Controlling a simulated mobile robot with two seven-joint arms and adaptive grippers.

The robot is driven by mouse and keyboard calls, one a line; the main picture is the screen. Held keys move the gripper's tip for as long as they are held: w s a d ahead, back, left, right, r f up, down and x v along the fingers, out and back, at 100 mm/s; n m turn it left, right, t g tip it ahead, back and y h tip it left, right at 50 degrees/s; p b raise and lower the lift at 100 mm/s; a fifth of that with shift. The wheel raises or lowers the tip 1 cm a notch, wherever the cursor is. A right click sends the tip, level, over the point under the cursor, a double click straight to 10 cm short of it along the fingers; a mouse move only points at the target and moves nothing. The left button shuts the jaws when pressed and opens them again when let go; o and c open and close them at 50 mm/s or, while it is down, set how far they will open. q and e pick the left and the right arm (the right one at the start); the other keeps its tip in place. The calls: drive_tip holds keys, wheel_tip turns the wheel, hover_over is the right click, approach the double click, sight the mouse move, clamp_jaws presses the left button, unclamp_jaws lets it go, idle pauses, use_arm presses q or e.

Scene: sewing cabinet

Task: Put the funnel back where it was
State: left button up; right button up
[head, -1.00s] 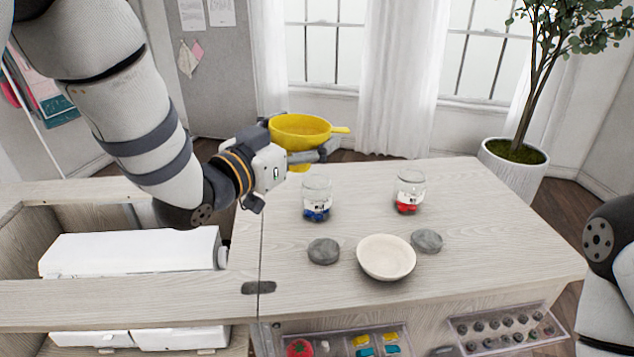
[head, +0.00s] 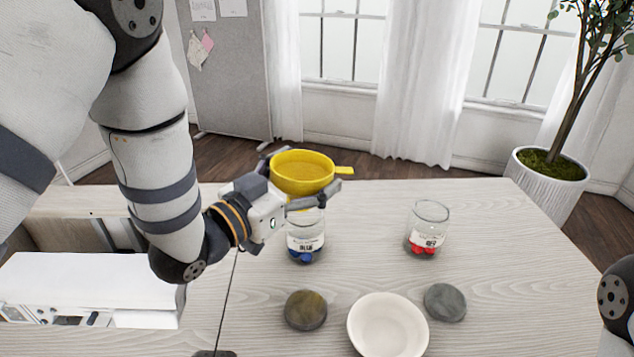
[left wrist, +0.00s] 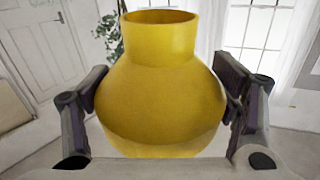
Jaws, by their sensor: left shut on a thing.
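The yellow funnel (head: 302,172) is held upright in my left gripper (head: 300,180), its handle tab pointing right. In the left wrist view the funnel's body (left wrist: 160,95) fills the space between the two fingers (left wrist: 160,110), which press on its sides. In the head view the funnel appears just above or behind the jar with blue pieces (head: 305,240); its lower part is hidden by the gripper, so I cannot tell whether it touches the jar. A jar with red pieces (head: 428,232) stands open to the right. My right gripper is not in view.
A cream bowl (head: 388,328) stands at the front of the cabinet top. The wooden top (head: 510,270) is clear on the right. A potted plant (head: 550,185) stands beyond.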

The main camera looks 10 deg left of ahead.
use_arm(q)
drive_tip(key=f, duration=0.1)
drive_tip(key=w+f+b, duration=0.1)
drive_tip(key=f, duration=0.3)
drive_tip(key=shift+w, duration=0.25)
drive_tip(key=shift+c, duration=0.4)
drive_tip(key=shift+s+d+r, duration=0.15)
drive_tip(key=shift+s+r, duration=0.1)
drive_tip(key=shift+r, duration=0.3)
drive_tip(key=shift+c, duration=0.6)
drive_tip(key=o, duration=0.7)
drive_tip(key=shift+s+r, duration=0.2)
drive_tip(key=shift+s, duration=0.05)
drive_tip(key=o, duration=0.5)
drive_tip(key=shift+w, duration=0.15)
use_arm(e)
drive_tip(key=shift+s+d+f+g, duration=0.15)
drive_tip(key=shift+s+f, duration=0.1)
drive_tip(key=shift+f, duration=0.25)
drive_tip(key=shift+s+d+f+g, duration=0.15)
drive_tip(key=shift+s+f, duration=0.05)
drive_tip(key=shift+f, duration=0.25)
